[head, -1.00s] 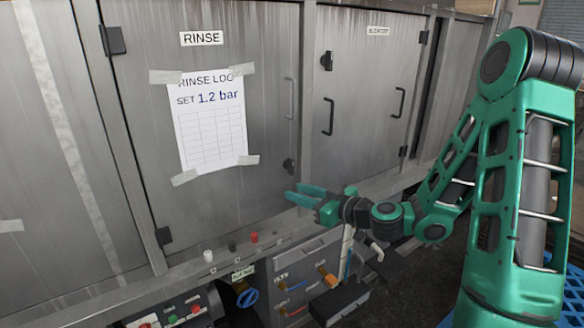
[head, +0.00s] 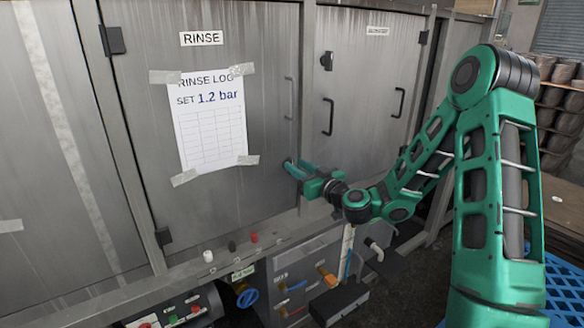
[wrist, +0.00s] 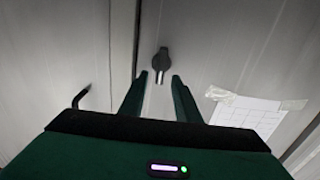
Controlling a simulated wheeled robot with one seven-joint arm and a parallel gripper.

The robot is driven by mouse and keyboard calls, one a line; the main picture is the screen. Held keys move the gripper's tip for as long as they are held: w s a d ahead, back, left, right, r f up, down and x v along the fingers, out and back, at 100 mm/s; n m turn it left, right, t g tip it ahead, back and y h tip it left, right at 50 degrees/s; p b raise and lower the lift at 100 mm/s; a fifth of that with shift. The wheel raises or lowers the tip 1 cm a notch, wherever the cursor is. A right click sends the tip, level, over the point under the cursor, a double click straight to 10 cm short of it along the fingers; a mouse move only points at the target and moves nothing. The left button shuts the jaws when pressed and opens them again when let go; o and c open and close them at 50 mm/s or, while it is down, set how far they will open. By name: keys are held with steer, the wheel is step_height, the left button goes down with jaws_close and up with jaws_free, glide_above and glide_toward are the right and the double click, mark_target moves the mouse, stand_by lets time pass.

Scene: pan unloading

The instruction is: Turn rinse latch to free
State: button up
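The rinse latch (wrist: 161,62) is a small dark knob with a short lever, seen in the wrist view on the grey metal front near a door seam. In the head view, my green fingers cover its place at the lower right of the rinse door (head: 255,110). My gripper (head: 290,165) reaches up to that door edge. In the wrist view, my gripper (wrist: 160,76) is open, with one finger on each side of the latch's lever end. The knob lies just beyond the fingertips. I cannot tell whether either finger touches it.
A taped rinse log sheet (head: 211,125) is on the rinse door. A bar handle (head: 328,117) is on the door to the right. Below is a ledge with small knobs (head: 254,237), and under it a panel with valves and pipes (head: 327,276).

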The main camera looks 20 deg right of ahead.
mark_target(293, 163)
steer(key=shift+x, duration=1.1)
